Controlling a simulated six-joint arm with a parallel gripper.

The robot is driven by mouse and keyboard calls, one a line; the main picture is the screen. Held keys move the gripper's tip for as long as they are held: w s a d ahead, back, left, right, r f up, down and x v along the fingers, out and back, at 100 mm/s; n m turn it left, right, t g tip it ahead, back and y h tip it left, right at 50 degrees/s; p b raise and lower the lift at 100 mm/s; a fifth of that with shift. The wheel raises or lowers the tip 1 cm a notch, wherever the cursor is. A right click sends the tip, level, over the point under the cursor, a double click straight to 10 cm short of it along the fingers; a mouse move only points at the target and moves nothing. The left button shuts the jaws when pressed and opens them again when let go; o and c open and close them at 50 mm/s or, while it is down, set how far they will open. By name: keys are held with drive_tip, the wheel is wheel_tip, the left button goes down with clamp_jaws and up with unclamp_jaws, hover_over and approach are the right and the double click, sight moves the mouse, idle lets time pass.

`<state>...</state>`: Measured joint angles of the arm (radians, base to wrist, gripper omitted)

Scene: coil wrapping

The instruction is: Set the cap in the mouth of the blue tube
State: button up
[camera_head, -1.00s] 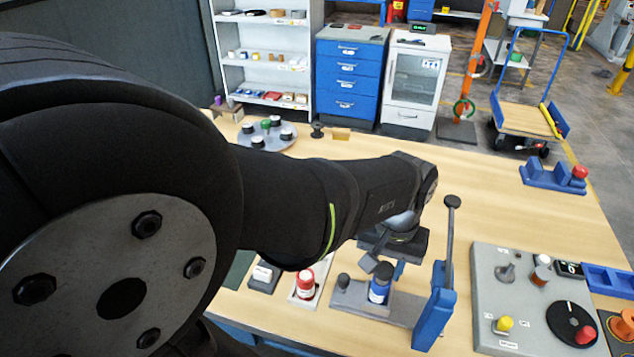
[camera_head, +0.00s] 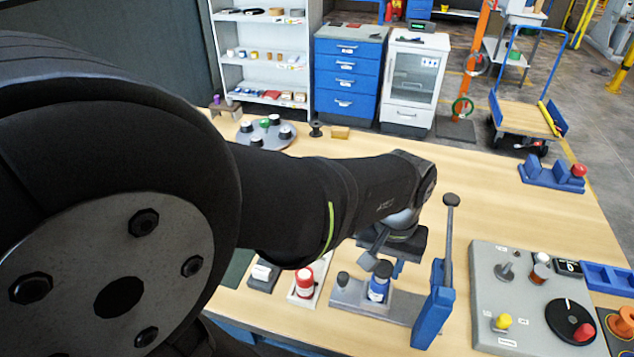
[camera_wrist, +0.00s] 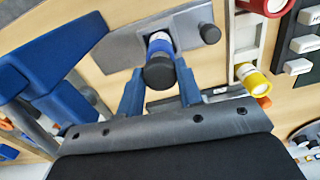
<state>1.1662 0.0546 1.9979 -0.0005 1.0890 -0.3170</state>
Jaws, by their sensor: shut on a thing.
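The blue tube (camera_head: 377,291) with a white band stands upright on a grey fixture plate (camera_head: 405,311) in the head view. The dark cap (camera_head: 384,268) shows right at its top end. In the wrist view, my gripper (camera_wrist: 160,70) has its blue fingers shut on the black cap (camera_wrist: 159,75). The blue tube (camera_wrist: 161,44) lies directly beyond the cap in line with it. The cap covers the tube's mouth from this side, so I cannot tell whether it is seated or just above.
A dark knob (camera_head: 343,279) stands on the plate left of the tube. A blue lever stand (camera_head: 433,318) rises close on the right. A grey control panel (camera_head: 485,310) lies to the right. The table behind is mostly clear.

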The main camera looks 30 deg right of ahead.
sight(384, 266)
drive_tip(key=shift+f, duration=0.8)
drive_tip(key=o, duration=1)
wheel_tip(384, 266, up, 17)
drive_tip(key=shift+r, duration=0.2)
drive_tip(key=shift+f, duration=0.1)
wheel_tip(384, 266, down, 17)
drive_tip(key=shift+f, duration=0.2)
drive_tip(key=shift+r, duration=0.2)
idle(0.5)
